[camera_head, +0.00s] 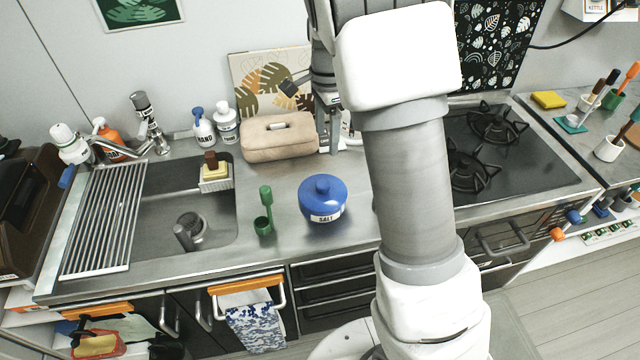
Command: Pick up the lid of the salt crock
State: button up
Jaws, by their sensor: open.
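The salt crock (328,214) stands upright on the steel counter, right of the sink. It is blue with a white SALT label. Its blue lid (322,188) sits on top, with a round knob in the middle. My gripper (314,113) is behind the crock in the picture, near the back wall and beside the beige bread bin. It is open, apart from the lid, with nothing seen between its fingers. My arm hides part of the counter to the right of the crock.
The sink (190,215) lies to the left and a black hob (500,150) to the right. Bare counter lies before the crock.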

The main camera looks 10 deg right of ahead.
send_over(323, 183)
jog(key=f, duration=1)
jog(key=shift+s+d+f+p, duration=0.3)
jog(key=shift+f+p, duration=0.05)
jog(key=shift+w+a+f+p, duration=0.15)
jog(key=shift+f+p, duration=0.1)
jog(key=shift+f, duration=1.1)
jog(key=shift+w+a+f+p, duration=0.15)
jog(key=shift+f+p, duration=0.1)
jog(key=shift+f, duration=1.1)
grip_shut()
